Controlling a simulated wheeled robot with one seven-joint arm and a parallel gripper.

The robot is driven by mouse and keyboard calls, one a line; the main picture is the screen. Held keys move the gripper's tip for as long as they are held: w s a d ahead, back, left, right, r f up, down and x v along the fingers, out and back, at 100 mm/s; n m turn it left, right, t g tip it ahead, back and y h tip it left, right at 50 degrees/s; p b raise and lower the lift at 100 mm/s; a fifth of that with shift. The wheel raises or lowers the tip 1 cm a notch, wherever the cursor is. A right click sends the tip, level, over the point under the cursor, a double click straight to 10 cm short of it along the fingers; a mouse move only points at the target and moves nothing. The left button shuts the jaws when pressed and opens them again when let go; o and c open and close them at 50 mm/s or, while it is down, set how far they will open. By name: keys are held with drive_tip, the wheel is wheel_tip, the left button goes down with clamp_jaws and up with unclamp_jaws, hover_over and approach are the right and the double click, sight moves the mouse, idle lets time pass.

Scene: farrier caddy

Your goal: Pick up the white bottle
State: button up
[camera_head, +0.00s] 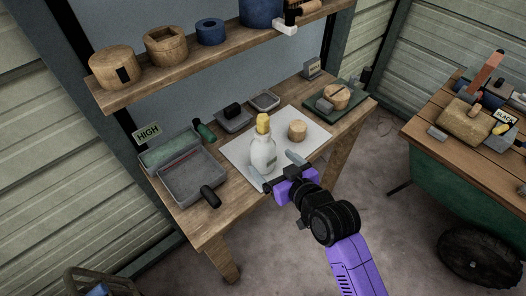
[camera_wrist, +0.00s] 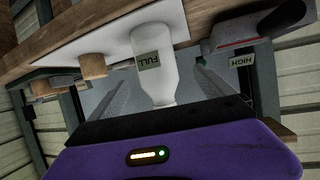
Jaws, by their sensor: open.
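The white bottle (camera_head: 263,154) with a yellow cap stands upright on a white sheet (camera_head: 238,152) on the wooden workbench. In the wrist view the bottle (camera_wrist: 158,50) looks upside down, with a "FULL" label on its side; its cap is hidden there. My gripper (camera_head: 276,169) is open and empty, reaching in from the front right of the bottle. In the wrist view its fingers (camera_wrist: 166,75) show on either side of the bottle, apart from it. I cannot tell how far the bottle lies between them.
A wooden cylinder (camera_head: 297,130) stands on the sheet right of the bottle. A grey tray (camera_head: 190,190) marked "HIGH" and a dark green item (camera_head: 205,132) lie left. A shelf (camera_head: 190,72) with wooden blocks hangs above the bench. A second table (camera_head: 465,150) stands right.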

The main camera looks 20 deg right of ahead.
sight(270, 157)
drive_tip(key=x, duration=0.2)
drive_tip(key=shift+w, duration=0.35)
drive_tip(key=x, duration=0.2)
drive_tip(key=p+x, duration=0.1)
drive_tip(key=shift+w+d+f, duration=0.15)
drive_tip(key=shift+w+d, duration=0.05)
drive_tip(key=shift+w, duration=0.15)
drive_tip(key=shift+w+f, duration=0.35)
drive_tip(key=shift+w, duration=0.25)
clamp_jaws()
drive_tip(key=shift+r, duration=0.15)
